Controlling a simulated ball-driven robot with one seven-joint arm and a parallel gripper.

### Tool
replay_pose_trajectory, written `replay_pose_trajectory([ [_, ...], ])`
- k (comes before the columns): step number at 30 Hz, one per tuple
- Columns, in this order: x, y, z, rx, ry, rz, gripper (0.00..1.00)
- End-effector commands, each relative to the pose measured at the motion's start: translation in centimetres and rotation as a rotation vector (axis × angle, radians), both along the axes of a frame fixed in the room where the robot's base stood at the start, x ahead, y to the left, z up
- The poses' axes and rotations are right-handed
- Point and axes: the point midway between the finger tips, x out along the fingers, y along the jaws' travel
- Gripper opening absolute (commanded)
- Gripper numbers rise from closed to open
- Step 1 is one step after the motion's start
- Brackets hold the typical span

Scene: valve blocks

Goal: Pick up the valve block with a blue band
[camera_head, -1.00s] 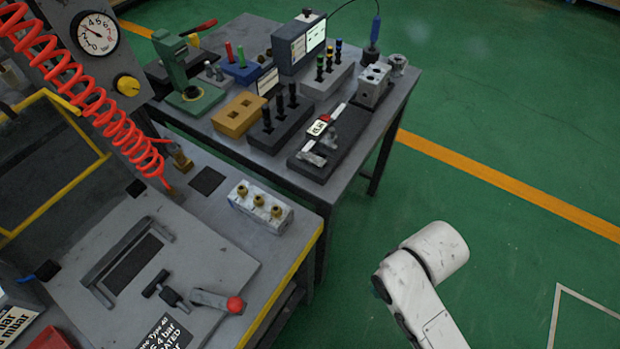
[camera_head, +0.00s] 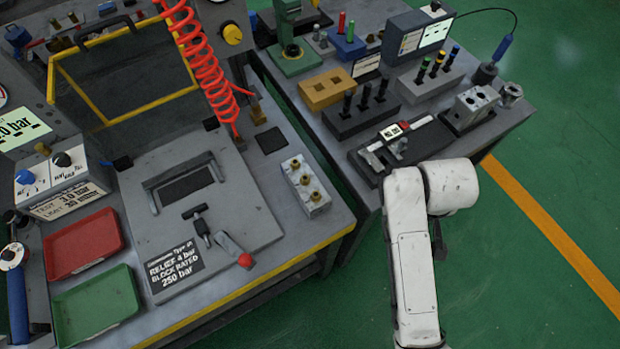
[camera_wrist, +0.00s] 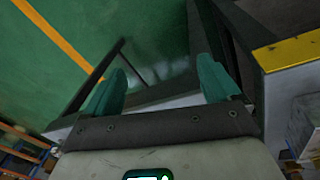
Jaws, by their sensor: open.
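I cannot make out a blue band on any valve block in the head view. A silver block with brass fittings (camera_head: 307,188) lies on the near bench, right of the grey plate. A grey block with round holes on top (camera_head: 470,107) stands at the right of the far table. My gripper (camera_wrist: 163,66) shows in the wrist view with two teal fingers wide apart and nothing between them. Beyond them are green floor and table parts, away from any block I can identify. The head view shows my white arm, but the gripper itself is hidden there.
A red tray (camera_head: 84,244) and a green tray (camera_head: 97,306) lie on the near bench at left. A lever with a red knob (camera_head: 245,260) sticks up by the bench's yellow front edge. A red coiled hose (camera_head: 205,65) hangs above. Green floor is clear at right.

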Motion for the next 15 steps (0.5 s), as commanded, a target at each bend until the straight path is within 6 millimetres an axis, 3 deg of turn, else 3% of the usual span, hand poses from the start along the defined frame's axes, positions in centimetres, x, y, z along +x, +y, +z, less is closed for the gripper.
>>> replay_pose_trajectory([
  [1,2.1,2.6,2.0,0.010,0.000,0.039,0.89],
  [3,4.1,6.1,3.8,0.019,0.013,0.087,0.89],
  [6,6.2,11.6,6.4,0.041,0.039,0.159,0.89],
  [12,7.1,21.1,10.3,0.086,0.099,0.284,0.89],
  [15,6.9,23.8,11.3,0.100,0.119,0.320,0.89],
])
